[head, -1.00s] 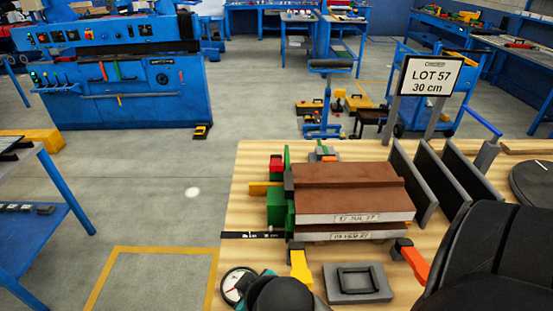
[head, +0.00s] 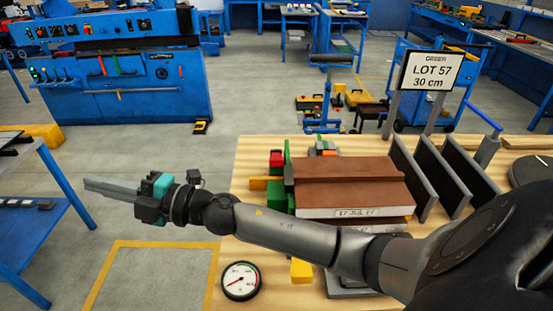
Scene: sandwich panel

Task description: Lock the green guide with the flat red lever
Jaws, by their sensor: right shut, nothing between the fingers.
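The green guide (head: 277,196) stands at the left side of a stack of brown panels (head: 350,181), partly hidden behind my right forearm. A red piece (head: 276,158) sits at its top; I cannot tell whether this is the flat red lever. A thin green upright (head: 287,149) stands beside it, and a yellow bar (head: 262,184) sticks out to the left. My right arm crosses the front of the stack from the right. Its gripper (head: 90,184) is shut and empty, pointing left beyond the table edge, well apart from the guide. My left gripper is not in view.
A dial gauge (head: 241,281) lies at the table's front left. A yellow piece (head: 301,271) shows just below my arm. Grey and black upright plates (head: 412,181) and a LOT 57 sign (head: 431,71) stand at the right. Open floor lies left of the table.

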